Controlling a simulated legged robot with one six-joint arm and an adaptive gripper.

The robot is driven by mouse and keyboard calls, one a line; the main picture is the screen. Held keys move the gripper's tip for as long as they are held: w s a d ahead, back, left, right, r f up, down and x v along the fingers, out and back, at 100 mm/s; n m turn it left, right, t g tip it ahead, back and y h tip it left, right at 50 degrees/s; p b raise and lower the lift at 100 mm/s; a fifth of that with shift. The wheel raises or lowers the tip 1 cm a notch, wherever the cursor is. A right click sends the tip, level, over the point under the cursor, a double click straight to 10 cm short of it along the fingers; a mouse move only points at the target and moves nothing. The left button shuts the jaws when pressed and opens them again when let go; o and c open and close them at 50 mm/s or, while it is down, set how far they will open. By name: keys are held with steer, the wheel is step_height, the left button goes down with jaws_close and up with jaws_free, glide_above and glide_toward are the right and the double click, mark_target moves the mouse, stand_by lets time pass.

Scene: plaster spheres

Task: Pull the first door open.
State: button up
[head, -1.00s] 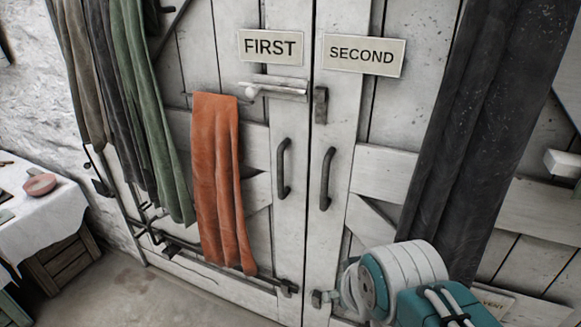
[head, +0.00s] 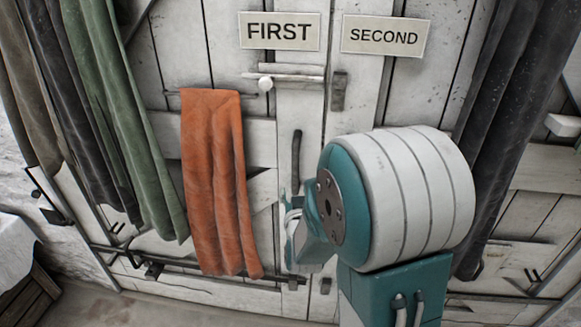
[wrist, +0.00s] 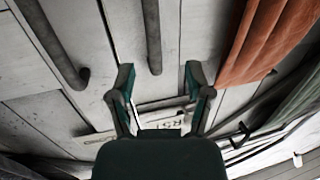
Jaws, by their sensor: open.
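The first door (head: 260,135) is a white plank door under the sign reading FIRST (head: 279,31); it looks shut. Its dark vertical handle (head: 296,158) stands right of the orange cloth, its lower end near my gripper and arm. In the wrist view the handle (wrist: 152,38) lies ahead, roughly in line with the gap between my fingers. My gripper (wrist: 160,84) is open with nothing between its fingers. In the head view my gripper (head: 292,228) is partly hidden by my arm, below the handle. I cannot tell how far it is from the door.
An orange cloth (head: 212,180) hangs left of the handle. A pale bolt with a round knob (head: 265,85) sits above it. The second door's sign (head: 385,37) is at right; its handle shows in the wrist view (wrist: 52,45). Green cloth (head: 130,120) hangs farther left.

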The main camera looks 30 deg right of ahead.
mark_target(295, 171)
steer(key=shift+t+h, duration=0.3)
steer(key=shift+h, duration=0.1)
steer(key=x, duration=1.1)
steer(key=shift+s+d+f, duration=0.1)
steer(key=shift+d+f, duration=0.1)
steer(key=shift+d, duration=0.15)
steer(key=shift+a, duration=0.15)
steer(key=shift+c, duration=0.7)
jaws_close()
